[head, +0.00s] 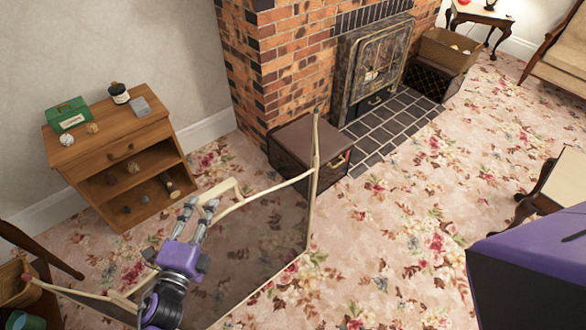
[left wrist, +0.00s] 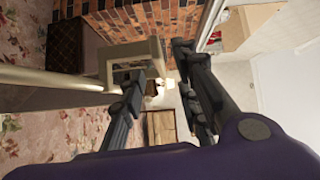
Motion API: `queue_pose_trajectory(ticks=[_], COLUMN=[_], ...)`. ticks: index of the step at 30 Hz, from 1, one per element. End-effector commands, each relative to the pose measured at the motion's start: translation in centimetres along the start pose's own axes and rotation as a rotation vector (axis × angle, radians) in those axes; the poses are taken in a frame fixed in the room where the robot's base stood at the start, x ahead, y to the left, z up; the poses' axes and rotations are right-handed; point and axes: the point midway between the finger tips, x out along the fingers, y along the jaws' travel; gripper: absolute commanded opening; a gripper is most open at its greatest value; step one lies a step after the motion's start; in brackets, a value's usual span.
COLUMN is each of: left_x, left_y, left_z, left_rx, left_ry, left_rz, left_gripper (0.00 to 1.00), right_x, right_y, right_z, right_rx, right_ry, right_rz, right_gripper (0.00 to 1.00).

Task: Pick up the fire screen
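The fire screen (head: 268,232) stands upright on the carpet, with a cream frame and dark see-through mesh panels. A raised cream handle piece rises from its top edge. My left gripper (head: 207,205) is at this top edge, close to the handle piece. In the left wrist view the fire screen's cream bar (left wrist: 50,78) comes in from the left and its upright piece reaches between or just beside my left fingers (left wrist: 158,68). The fingers are apart; I cannot tell whether either touches the frame. My right gripper is not in view.
A wooden shelf unit (head: 117,150) with a green box (head: 68,114) stands behind the screen. A dark chest (head: 300,152) stands by the brick fireplace (head: 290,55), close to the screen's far end. Floral carpet (head: 400,240) lies clear to the right.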

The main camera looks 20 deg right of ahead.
Motion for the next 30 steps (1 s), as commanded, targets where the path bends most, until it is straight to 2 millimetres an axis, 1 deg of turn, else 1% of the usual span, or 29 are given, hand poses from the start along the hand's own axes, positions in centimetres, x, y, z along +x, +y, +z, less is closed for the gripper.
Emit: queue_pose_trajectory(ticks=[3,5,14,18,21,24,30], left_x=[0.1,0.5,4.0,6.2,7.3,7.7,7.8], left_y=[-0.2,-0.3,-0.3,-0.1,0.0,0.2,0.2], left_z=[-0.8,-0.9,-1.2,-1.4,-1.4,-1.5,-1.5], left_rx=[0.062,0.074,0.075,0.075,0.076,0.076,0.075], left_ry=[0.032,0.035,0.033,0.032,0.033,0.032,0.033], left_rz=[-0.013,-0.017,-0.018,-0.018,-0.017,-0.015,-0.015], left_gripper=[0.3,0.3,0.3,0.3,0.3,0.3,0.3], right_x=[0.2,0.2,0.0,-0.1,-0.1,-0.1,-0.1], right_y=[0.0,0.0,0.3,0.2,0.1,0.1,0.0], right_z=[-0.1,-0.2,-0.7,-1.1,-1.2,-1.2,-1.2], right_rx=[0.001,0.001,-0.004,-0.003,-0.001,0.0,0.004], right_ry=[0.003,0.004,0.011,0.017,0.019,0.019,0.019], right_rz=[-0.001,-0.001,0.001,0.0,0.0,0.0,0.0], right_gripper=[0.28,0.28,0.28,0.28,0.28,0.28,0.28])
